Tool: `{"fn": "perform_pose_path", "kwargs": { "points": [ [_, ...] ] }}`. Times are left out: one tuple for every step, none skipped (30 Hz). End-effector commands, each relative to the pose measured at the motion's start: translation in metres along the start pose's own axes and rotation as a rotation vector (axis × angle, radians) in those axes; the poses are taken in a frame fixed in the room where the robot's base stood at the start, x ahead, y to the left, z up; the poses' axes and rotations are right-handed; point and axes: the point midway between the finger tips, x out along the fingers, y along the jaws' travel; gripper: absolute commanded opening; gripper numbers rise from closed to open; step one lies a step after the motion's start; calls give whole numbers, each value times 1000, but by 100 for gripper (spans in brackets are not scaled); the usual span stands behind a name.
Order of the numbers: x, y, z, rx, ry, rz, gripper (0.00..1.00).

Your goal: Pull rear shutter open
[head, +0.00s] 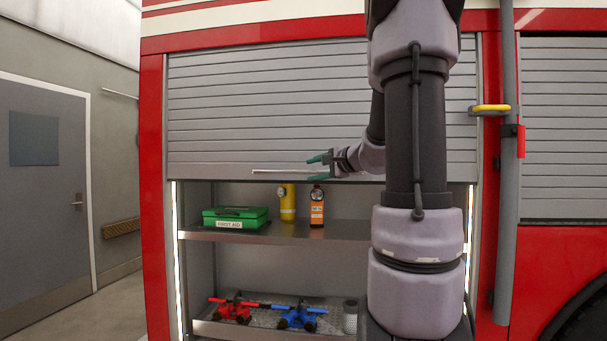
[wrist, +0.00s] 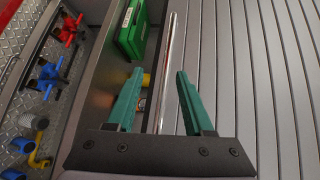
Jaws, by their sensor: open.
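The grey slatted rear shutter (head: 270,110) is partly raised; its lower edge hangs above the upper shelf. A thin metal handle bar (head: 285,171) runs along its bottom. My gripper (head: 318,168) is open at the shutter's lower part, by the right end of the visible bar. In the wrist view, the bar (wrist: 171,60) runs between the two green fingers of my gripper (wrist: 160,72), apart from both as seen. The shutter slats (wrist: 240,60) fill the right of that view. My arm hides the shutter's right part in the head view.
Red (head: 232,310) and blue (head: 298,316) fittings lie lower. A grey pole (head: 507,200) stands right of my arm.

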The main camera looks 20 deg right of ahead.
Motion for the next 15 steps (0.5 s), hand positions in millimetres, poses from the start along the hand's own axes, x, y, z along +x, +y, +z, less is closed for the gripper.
{"fn": "perform_pose_path", "kwargs": {
  "points": [
    [0,-2,-18,23,32,-25,52],
    [0,-3,-25,33,48,-39,52],
    [1,-4,-33,42,62,-53,52],
    [2,-5,-36,47,70,-59,52],
    [3,-6,-39,51,75,-64,52],
    [6,-6,-42,52,79,-68,52],
    [9,-7,-42,53,81,-69,52],
    [12,-7,-43,53,81,-70,52],
    [19,-7,-42,53,78,-68,52],
    [24,-8,-42,53,77,-68,52],
    [29,-8,-43,53,78,-69,52],
    [37,-8,-44,52,78,-68,52],
    [43,-9,-44,54,77,-68,52],
    [49,-9,-44,53,77,-68,52],
    [57,-10,-45,55,78,-68,52]
  ]
}}
